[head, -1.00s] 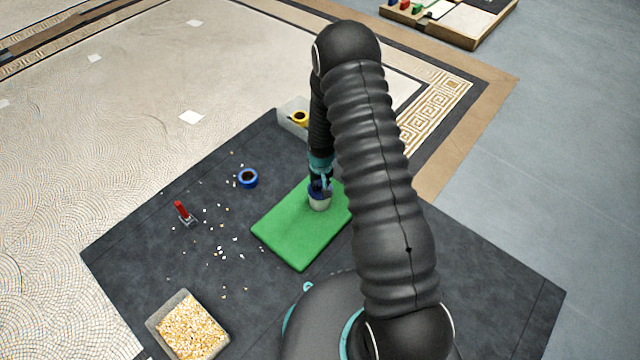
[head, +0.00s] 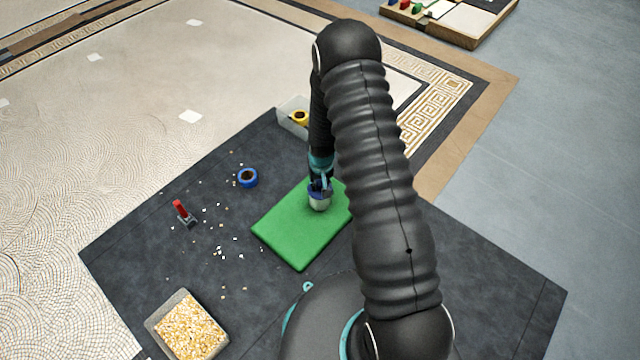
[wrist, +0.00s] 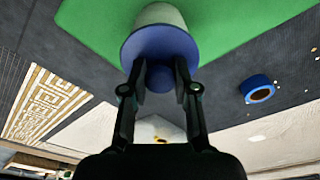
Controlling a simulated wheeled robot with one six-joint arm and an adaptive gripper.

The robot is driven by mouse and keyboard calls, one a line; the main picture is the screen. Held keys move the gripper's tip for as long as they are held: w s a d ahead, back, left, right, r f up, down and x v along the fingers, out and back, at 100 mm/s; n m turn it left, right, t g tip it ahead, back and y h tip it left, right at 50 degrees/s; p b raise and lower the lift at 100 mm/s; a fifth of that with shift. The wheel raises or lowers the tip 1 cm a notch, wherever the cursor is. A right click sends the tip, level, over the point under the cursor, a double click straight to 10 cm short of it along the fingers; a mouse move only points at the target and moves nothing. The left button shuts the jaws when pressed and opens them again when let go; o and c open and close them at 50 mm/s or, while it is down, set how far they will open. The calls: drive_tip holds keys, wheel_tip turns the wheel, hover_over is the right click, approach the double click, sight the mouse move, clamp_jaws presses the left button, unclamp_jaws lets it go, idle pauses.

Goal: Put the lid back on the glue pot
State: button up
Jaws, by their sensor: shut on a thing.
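The glue pot (head: 320,204) is a small whitish pot standing on the green mat (head: 290,235). Its blue lid (head: 316,189) is over the mouth of the pot. In the wrist view the round lid (wrist: 160,43) covers the near end of the pot (wrist: 163,14), hiding the rim, so I cannot tell whether it is fully seated. My gripper (wrist: 160,75) is shut on the lid's blue knob, one finger on each side. In the head view my gripper (head: 320,182) points down onto the lid, and my arm hides part of the area to the right.
A blue tape roll (head: 248,177), a red-handled tool (head: 182,212) and scattered chips lie left of the mat. A tray of chips (head: 190,330) is at the front left. A clear bin (head: 286,117) with a yellow roll (head: 300,118) stands behind the pot.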

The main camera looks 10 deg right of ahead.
idle(0.3)
drive_tip(key=o, duration=1.5)
drive_tip(key=shift+r, duration=0.1)
drive_tip(key=shift+r+p, duration=1.75)
drive_tip(key=shift+r, duration=1.65)
clamp_jaws()
drive_tip(key=shift+f+b, duration=2.05)
drive_tip(key=shift+f, duration=0.5)
